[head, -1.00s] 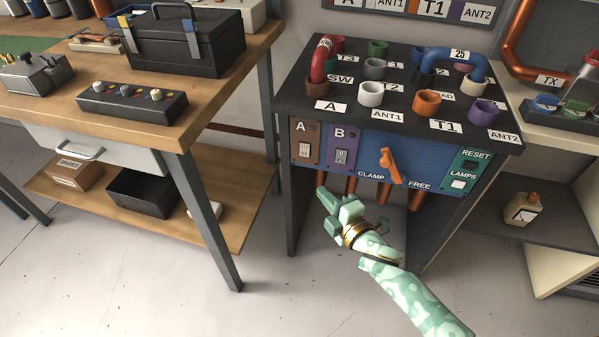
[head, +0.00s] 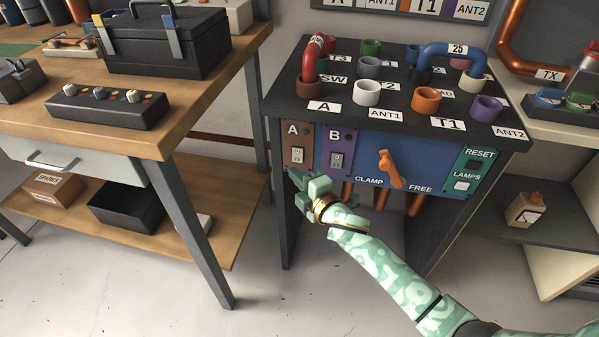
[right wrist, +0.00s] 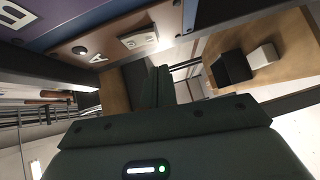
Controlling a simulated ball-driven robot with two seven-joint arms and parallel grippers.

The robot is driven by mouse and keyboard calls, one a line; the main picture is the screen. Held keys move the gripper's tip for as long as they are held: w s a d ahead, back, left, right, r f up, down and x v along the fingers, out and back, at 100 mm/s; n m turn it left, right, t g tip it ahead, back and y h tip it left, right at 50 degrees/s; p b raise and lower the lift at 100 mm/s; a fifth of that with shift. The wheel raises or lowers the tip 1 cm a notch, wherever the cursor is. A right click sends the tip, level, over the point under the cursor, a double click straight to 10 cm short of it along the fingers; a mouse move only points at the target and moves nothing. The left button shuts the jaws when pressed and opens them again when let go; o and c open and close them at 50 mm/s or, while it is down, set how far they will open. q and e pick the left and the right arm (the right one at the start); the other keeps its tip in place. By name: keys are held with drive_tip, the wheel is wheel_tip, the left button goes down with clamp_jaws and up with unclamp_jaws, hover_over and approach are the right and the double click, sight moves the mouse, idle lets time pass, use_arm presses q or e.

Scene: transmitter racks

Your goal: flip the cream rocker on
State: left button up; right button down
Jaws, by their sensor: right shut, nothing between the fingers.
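The cream rocker (head: 298,155) sits on the brown panel marked A at the left end of the rack's front. My left gripper is out of view.
A second, greyish rocker (head: 336,160) sits on the purple panel B, close to the right. An orange lever (head: 389,169) sticks out further right. The wooden workbench (head: 180,130) stands to the left, with a floor gap between it and the rack.

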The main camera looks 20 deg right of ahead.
sight(295, 161)
use_arm(q)
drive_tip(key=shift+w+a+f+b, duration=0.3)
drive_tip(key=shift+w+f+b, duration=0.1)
drive_tip(key=shift+b, duration=0.1)
use_arm(e)
drive_tip(key=w+d, duration=0.2)
drive_tip(key=shift+w+f, duration=0.2)
drive_tip(key=shift+w, duration=0.1)
drive_tip(key=shift+w+d, duration=0.2)
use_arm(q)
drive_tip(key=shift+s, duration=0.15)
